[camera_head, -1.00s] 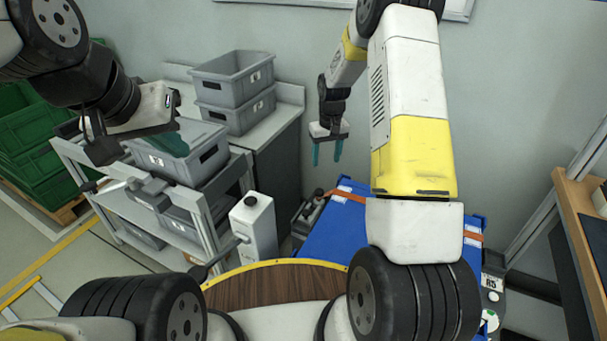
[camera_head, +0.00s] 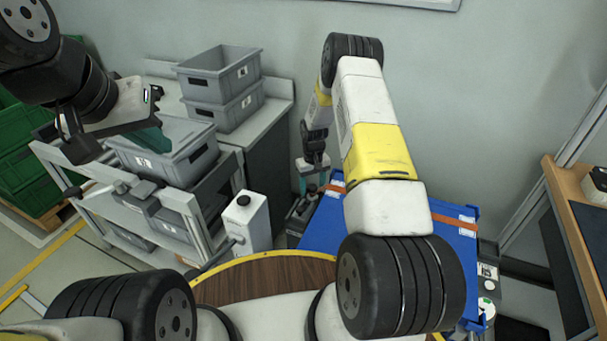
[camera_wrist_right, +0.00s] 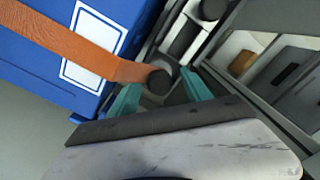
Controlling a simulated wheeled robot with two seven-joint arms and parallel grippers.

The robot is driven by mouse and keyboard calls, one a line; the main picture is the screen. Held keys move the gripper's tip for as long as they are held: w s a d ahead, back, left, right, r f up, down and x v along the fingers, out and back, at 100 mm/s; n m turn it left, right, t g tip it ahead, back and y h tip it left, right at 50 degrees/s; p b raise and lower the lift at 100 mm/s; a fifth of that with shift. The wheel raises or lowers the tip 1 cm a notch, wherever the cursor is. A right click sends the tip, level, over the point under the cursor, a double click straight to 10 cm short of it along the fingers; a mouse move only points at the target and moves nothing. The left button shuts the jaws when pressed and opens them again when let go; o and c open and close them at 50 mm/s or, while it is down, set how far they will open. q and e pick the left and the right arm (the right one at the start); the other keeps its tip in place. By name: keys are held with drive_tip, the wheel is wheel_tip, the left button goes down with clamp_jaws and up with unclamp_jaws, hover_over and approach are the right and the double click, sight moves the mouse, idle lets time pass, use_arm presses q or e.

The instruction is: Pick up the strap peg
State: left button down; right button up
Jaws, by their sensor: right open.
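The strap peg (camera_wrist_right: 160,81) shows in the right wrist view as a dark round knob at the end of an orange strap (camera_wrist_right: 75,42). My right gripper (camera_wrist_right: 160,90) is open, with its teal fingertips on either side of the peg; I cannot tell if they touch it. In the head view my right gripper (camera_head: 313,183) is low at the left edge of the blue pallet load (camera_head: 325,228), and the peg is not clear there. My left gripper (camera_head: 150,140) hangs over the grey cart, empty as far as I see; its jaw gap is unclear.
A second dark round knob (camera_wrist_right: 212,8) and a metal rail lie beyond the peg. Grey bins (camera_head: 222,75) stand on a bench behind the cart (camera_head: 178,200). A white canister (camera_head: 247,222) stands left of the pallet. A wooden table (camera_head: 570,205) is at the right.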

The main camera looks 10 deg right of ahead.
drive_tip(key=shift+f, duration=0.1)
drive_tip(key=shift+c, duration=0.3)
clamp_jaws()
